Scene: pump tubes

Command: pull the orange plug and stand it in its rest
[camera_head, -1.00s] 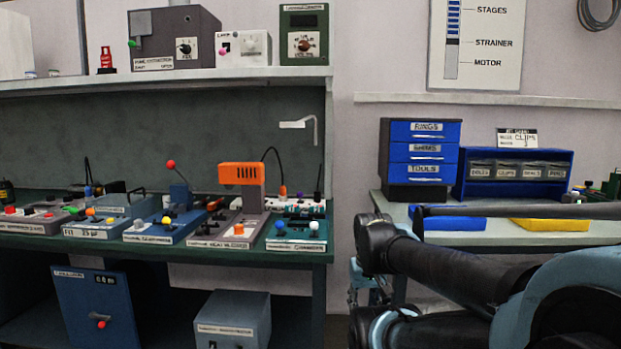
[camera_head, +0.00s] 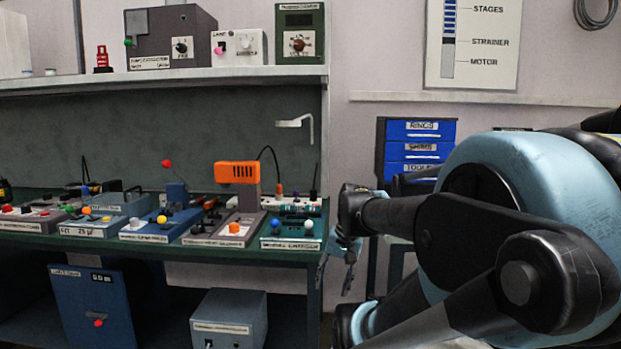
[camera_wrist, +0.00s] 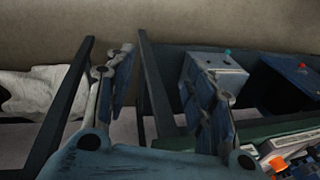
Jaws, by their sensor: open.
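The orange plug (camera_head: 280,189) appears as a small orange piece at the end of a black looping cable, at the back of the teal unit on the bench's right end. Its seat is too small to make out, and I cannot identify its rest. My gripper (camera_head: 347,268) hangs just right of the bench's right end, below the bench top and apart from the plug. In the wrist view my gripper (camera_wrist: 160,65) is open with nothing between its fingers. An orange piece (camera_wrist: 277,162) shows at the lower right there; I cannot tell what it is.
An orange-headed press (camera_head: 237,173) stands left of the teal unit (camera_head: 290,230). Other boxes with knobs fill the bench (camera_head: 130,250). A lamp (camera_head: 295,123) hangs above. Blue drawers (camera_head: 418,145) stand at right, partly behind my arm. A grey box (camera_head: 228,318) sits below.

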